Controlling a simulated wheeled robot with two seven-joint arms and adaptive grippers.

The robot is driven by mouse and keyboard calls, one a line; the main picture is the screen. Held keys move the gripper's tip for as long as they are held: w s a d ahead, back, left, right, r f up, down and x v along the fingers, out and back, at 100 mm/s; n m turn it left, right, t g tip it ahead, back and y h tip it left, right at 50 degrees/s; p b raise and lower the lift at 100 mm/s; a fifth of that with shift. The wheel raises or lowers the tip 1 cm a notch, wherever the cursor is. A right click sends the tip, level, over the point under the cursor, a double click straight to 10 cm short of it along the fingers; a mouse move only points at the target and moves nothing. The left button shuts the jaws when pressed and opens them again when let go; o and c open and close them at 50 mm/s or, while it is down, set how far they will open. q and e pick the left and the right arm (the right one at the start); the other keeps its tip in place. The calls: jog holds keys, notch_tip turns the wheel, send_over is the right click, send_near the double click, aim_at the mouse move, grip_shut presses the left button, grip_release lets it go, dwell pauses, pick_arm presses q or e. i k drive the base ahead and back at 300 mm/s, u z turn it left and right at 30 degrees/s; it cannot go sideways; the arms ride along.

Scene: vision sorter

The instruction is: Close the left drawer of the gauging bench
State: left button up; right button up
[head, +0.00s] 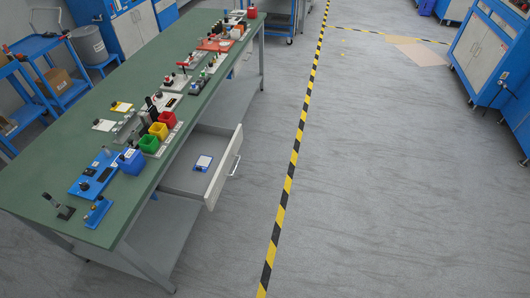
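The gauging bench (60,172) is a long green-topped bench on the left of the head view, running away from me. Its drawer (223,172) is grey-white and stands pulled out from the bench's right side, near the close end. A pale bar handle (236,165) is on the drawer's front. A small blue and white item (203,163) lies inside the drawer. Another drawer front (243,60), farther along the bench, looks closed. Neither of my grippers is in view.
Several gauges and coloured bins (158,131) stand on the bench top. A yellow-black floor stripe (290,172) runs along the aisle right of the drawer. The grey floor (390,180) there is clear. Blue cabinets (488,50) stand at the far right, and a blue cart (50,65) stands behind the bench.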

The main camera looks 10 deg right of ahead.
aim_at(180, 181)
jog(key=z, duration=0.2)
jog(key=i, duration=1.1)
jog(key=u, duration=0.5)
jog(key=k, duration=0.2)
jog(key=z, duration=0.05)
